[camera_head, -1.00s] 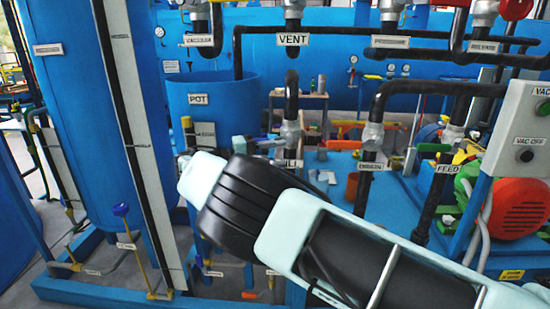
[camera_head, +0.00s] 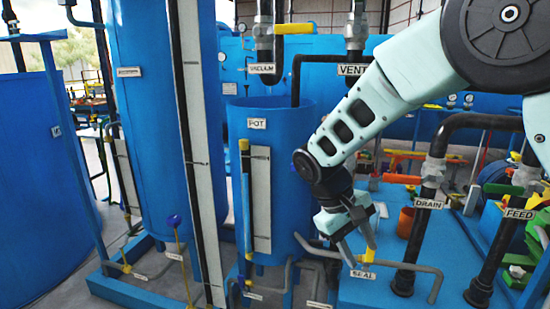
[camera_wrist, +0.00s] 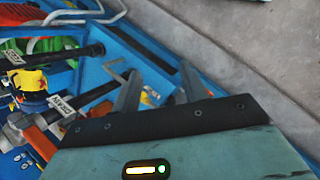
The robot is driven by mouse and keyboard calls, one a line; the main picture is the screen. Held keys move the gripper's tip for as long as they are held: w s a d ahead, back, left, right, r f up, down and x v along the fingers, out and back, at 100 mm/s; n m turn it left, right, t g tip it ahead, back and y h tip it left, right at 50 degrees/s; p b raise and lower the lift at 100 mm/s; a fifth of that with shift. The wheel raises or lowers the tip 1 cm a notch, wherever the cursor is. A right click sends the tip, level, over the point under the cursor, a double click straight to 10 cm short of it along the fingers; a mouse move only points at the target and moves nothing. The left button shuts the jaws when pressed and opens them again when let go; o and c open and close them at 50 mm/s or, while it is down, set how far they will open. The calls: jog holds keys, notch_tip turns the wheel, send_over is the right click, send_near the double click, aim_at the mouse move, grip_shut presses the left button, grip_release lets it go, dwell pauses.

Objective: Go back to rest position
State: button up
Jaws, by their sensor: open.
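My gripper (camera_head: 358,254) hangs from the right in the head view, pointing down, with its two grey fingers apart and nothing seen between them. Its tips appear close to a yellow valve handle by the SEAL label (camera_head: 363,274); whether they touch cannot be told. In the wrist view the fingers (camera_wrist: 158,84) are spread, with a small white label and a bit of yellow showing beyond them.
The blue pot (camera_head: 285,185) stands left of my gripper and a tall blue tank (camera_head: 150,120) further left. The black DRAIN pipe (camera_head: 421,225) and FEED pipe (camera_head: 497,240) rise at the right. Grey floor (camera_wrist: 240,50) fills the wrist view's upper right.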

jog(key=s+a+r+n+y, duration=0.1)
jog(key=s+y, duration=0.2)
jog(key=s, duration=0.9)
jog(key=s+a+r+n+t+y, duration=0.1)
jog(key=s+a+r+y, duration=0.1)
jog(key=s, duration=1)
jog(key=shift+s+n+t+y, duration=0.3)
jog(key=shift+s+y, duration=0.05)
jog(key=shift+y, duration=0.05)
